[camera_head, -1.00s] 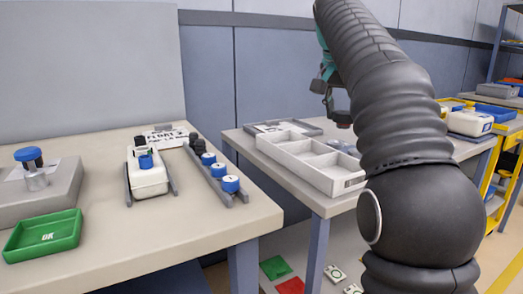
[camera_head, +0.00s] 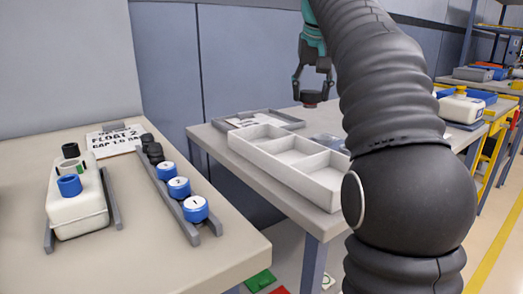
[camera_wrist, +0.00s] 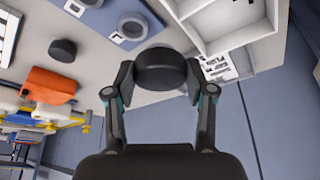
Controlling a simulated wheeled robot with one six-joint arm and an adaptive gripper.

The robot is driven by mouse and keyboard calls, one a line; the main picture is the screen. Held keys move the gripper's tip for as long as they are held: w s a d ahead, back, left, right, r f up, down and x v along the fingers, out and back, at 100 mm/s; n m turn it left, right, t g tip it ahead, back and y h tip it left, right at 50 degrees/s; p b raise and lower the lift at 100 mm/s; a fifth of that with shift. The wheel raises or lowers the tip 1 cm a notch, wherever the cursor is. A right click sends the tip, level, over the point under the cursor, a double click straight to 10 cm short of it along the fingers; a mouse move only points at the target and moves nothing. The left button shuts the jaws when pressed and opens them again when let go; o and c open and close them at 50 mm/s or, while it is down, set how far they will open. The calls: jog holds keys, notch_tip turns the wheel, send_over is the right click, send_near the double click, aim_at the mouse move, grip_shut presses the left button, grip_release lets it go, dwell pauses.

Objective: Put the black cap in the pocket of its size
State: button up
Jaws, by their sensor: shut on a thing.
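The black cap (camera_wrist: 160,72) is a short dark cylinder held between the two fingertips of my gripper (camera_wrist: 160,78) in the wrist view. In the head view my gripper (camera_head: 312,84) points down with the cap (camera_head: 311,99) at its tips, above the far bench and apart from it. The white compartment tray (camera_head: 240,148) is on that bench, and its walls show at the upper right of the wrist view (camera_wrist: 204,36).
A loose black disc (camera_wrist: 63,50) lies on the bench in the wrist view. A grey shallow tray (camera_head: 290,117) is behind the white one. The near bench holds a white bottle (camera_head: 78,212) and a rail of blue (camera_head: 195,208) and black caps. An orange object (camera_wrist: 48,86) is nearby.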

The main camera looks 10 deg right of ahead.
jog(key=shift+a+f+n, duration=0.15)
jog(key=shift+a+n, duration=0.05)
jog(key=shift+n, duration=0.1)
jog(key=w+a+f, duration=0.1)
jog(key=a+f, duration=0.1)
jog(key=a, duration=0.1)
jog(key=w+a+f+b, duration=0.1)
jog(key=w+a+f, duration=0.1)
jog(key=a, duration=0.1)
jog(key=w+a+f+b, duration=0.1)
jog(key=w+a+f, duration=0.1)
jog(key=a, duration=0.2)
jog(key=shift+w+f, duration=0.15)
jog(key=shift+f, duration=0.2)
jog(key=shift+f+b, duration=1.05)
jog(key=shift+f, duration=0.9)
jog(key=shift+f, duration=0.15)
jog(key=o, duration=1)
